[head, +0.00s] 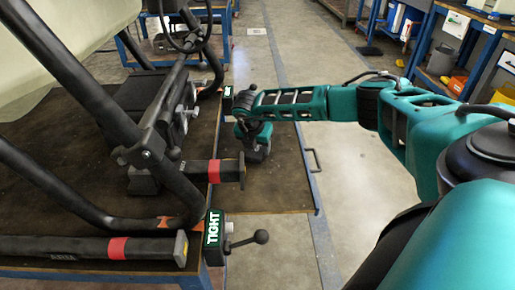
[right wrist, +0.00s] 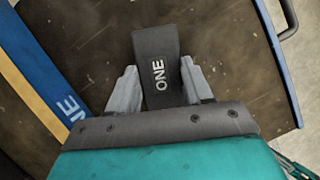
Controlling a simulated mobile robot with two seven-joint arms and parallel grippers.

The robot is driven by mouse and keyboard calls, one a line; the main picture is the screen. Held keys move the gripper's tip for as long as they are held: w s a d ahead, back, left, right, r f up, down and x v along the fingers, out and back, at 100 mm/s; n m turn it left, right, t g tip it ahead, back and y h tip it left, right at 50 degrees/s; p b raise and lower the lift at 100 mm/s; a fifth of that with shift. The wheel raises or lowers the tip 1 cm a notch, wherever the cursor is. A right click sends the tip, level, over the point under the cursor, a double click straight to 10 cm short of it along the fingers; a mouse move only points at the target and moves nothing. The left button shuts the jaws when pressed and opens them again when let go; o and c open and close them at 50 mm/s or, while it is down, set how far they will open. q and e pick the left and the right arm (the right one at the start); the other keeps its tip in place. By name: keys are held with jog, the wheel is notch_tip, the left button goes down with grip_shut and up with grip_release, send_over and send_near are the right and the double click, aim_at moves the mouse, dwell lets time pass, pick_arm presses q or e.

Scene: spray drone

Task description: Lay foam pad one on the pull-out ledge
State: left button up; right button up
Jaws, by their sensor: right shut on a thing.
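My right gripper (head: 254,138) is over the brown pull-out ledge (head: 285,185) beside the table. In the right wrist view its two grey fingers are shut on foam pad one (right wrist: 157,65), a dark grey block with a white "ONE" on its face. The pad is between the fingers and sticks out past them, over the brown ledge surface (right wrist: 225,40). I cannot tell whether the pad touches the ledge. In the head view the pad is small and mostly merged with the dark gripper. My left gripper is not in view.
The drone's black frame (head: 95,105) stands on the brown table at left. A red-banded bar (head: 213,171) juts over the ledge. Clamps marked "TIGHT" (head: 213,228) sit on the table edge. The ledge has a handle (head: 314,160). The ledge's near part is bare.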

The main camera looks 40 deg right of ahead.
notch_tip(320, 180, down, 2)
jog(key=shift+f, duration=0.15)
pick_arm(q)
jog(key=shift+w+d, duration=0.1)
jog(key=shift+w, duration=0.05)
pick_arm(e)
jog(key=o, duration=1)
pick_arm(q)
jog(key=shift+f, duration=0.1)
pick_arm(e)
jog(key=shift+r, duration=0.4)
jog(key=p+v, duration=0.3)
jog(key=v, duration=0.7)
jog(key=shift+s+a+r+p, duration=0.1)
jog(key=shift+a+r+p, duration=0.15)
jog(key=shift+p, duration=0.1)
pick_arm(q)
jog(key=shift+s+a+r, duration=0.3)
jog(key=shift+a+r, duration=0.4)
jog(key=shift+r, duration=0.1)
pick_arm(e)
jog(key=shift+s+a+r, duration=0.15)
jog(key=shift+a+r, duration=0.05)
jog(key=shift+r, duration=0.2)
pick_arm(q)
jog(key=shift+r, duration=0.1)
